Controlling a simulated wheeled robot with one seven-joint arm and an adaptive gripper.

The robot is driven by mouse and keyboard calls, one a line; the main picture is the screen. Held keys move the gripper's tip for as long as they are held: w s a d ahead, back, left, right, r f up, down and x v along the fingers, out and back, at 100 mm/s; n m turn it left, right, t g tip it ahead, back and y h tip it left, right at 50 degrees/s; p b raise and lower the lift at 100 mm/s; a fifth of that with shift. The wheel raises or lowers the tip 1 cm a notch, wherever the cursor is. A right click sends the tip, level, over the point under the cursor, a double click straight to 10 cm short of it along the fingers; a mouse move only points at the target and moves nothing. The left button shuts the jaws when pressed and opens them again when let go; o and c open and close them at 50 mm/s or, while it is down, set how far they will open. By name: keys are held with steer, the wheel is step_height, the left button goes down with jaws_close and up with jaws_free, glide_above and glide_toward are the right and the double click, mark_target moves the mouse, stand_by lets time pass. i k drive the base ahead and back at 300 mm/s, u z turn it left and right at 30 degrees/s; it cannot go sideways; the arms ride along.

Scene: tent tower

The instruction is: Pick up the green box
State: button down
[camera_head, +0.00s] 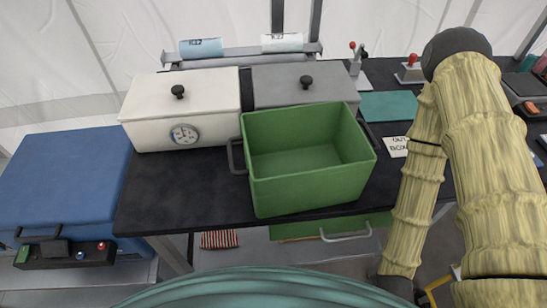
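An open-topped green box (310,188) stands upright on the dark table (170,190), near its front edge. Its inside looks empty. It has a dark handle on its left side and part of another on its right. My arm is on the right of the view, with its elbow high and its forearm running down to the bottom edge. My gripper is not in view, and nothing of mine touches the green box.
A white lidded box with a dial (185,135) and a grey lidded box (310,82) stand close behind. A blue chest (65,180) is at left. Below the table is another green thing with a handle (300,232). The table's front left is clear.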

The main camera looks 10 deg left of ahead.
mark_target(299, 158)
steer(key=u, duration=0.05)
steer(key=k, duration=1)
steer(key=u, duration=2.4)
steer(key=k, duration=0.5)
steer(key=z, duration=1.4)
